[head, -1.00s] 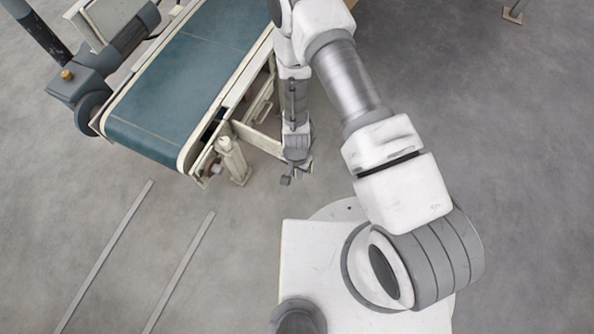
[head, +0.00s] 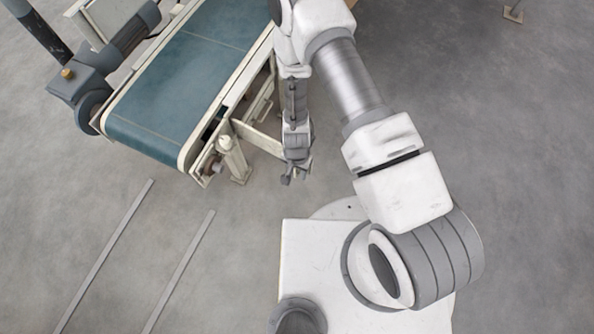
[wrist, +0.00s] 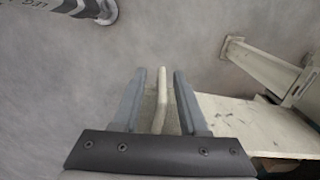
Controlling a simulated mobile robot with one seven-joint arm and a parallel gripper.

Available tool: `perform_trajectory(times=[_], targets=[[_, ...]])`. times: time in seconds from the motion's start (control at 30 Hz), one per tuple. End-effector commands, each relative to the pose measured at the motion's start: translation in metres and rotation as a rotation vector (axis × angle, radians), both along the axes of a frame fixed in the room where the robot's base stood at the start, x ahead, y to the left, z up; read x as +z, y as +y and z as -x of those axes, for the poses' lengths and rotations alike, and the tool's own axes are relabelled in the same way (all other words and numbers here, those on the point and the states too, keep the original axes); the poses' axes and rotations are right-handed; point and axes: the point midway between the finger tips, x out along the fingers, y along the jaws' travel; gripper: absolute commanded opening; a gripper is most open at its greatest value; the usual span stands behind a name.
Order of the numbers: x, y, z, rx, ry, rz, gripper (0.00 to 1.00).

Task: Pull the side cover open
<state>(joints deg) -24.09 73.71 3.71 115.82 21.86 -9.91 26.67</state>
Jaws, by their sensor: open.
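My gripper (head: 295,175) hangs beside the conveyor's near right corner, fingers pointing down. In the wrist view my gripper (wrist: 158,95) is open, with one finger on each side of a slim cream bar that looks like a handle (wrist: 160,100). I see narrow gaps between the bar and both fingers. A cream panel, which looks like the side cover (wrist: 250,125), runs to the right from the fingers. In the head view a cream strip, likely the same cover (head: 258,138), sticks out from the conveyor's side toward my gripper. My wrist hides its far end.
The conveyor (head: 185,75) with a teal belt stands at the upper left. Its cream leg (head: 233,160) is close to my gripper's left. Two floor rails (head: 180,270) lie at the lower left.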

Motion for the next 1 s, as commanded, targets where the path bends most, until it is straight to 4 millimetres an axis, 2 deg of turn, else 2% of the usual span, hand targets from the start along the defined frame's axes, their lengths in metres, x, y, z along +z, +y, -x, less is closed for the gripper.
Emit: perform_trajectory(times=[0.17, 0.5, 0.7, 0.83, 1.0], targets=[[0.026, 0.001, -0.001, 0.0, -0.004, -0.001, 0.42], [0.11, 0.001, -0.001, 0.001, -0.002, 0.0, 0.42], [0.15, 0.001, -0.001, 0.0, -0.001, -0.001, 0.42], [0.165, 0.0, 0.0, 0.0, 0.001, 0.001, 0.42], [0.172, 0.0, 0.0, 0.0, 0.002, 0.001, 0.42]])
